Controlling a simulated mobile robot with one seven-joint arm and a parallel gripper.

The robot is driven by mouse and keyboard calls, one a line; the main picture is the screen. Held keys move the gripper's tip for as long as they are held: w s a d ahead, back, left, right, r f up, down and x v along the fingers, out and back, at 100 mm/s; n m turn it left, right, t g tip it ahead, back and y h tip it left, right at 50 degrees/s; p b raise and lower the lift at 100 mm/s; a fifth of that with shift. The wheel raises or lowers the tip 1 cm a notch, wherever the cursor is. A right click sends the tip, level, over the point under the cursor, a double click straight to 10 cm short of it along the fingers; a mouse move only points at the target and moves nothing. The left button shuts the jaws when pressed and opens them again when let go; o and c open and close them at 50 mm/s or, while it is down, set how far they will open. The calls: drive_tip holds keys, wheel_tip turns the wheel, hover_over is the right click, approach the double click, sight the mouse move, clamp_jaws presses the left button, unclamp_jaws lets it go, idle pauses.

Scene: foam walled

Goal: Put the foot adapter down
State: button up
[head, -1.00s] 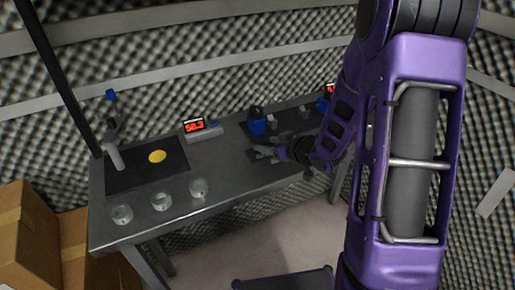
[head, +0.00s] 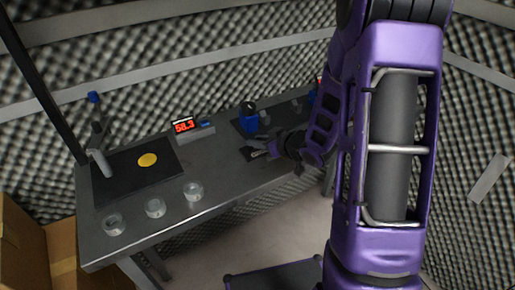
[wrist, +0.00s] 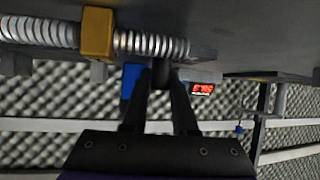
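My gripper (head: 256,151) is low over the right half of the grey bench (head: 225,187) in the head view. In the wrist view its two dark fingers (wrist: 166,76) reach up the picture, with a small dark rounded piece (wrist: 163,71) between the tips. I take this piece for the foot adapter; it is mostly hidden, and I cannot tell whether it touches the bench. A steel spring with a yellow block (wrist: 97,34) lies across the top of the wrist view, very near the fingertips.
A red-digit display (head: 185,126) and a blue item (head: 249,121) stand behind my gripper. Several clear round cups line the bench's front left. A dark mat (head: 125,184) with a yellow disc (head: 147,160) lies at the left. Foam walls surround the bench; cardboard boxes (head: 35,250) stand front left.

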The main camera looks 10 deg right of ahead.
clamp_jaws()
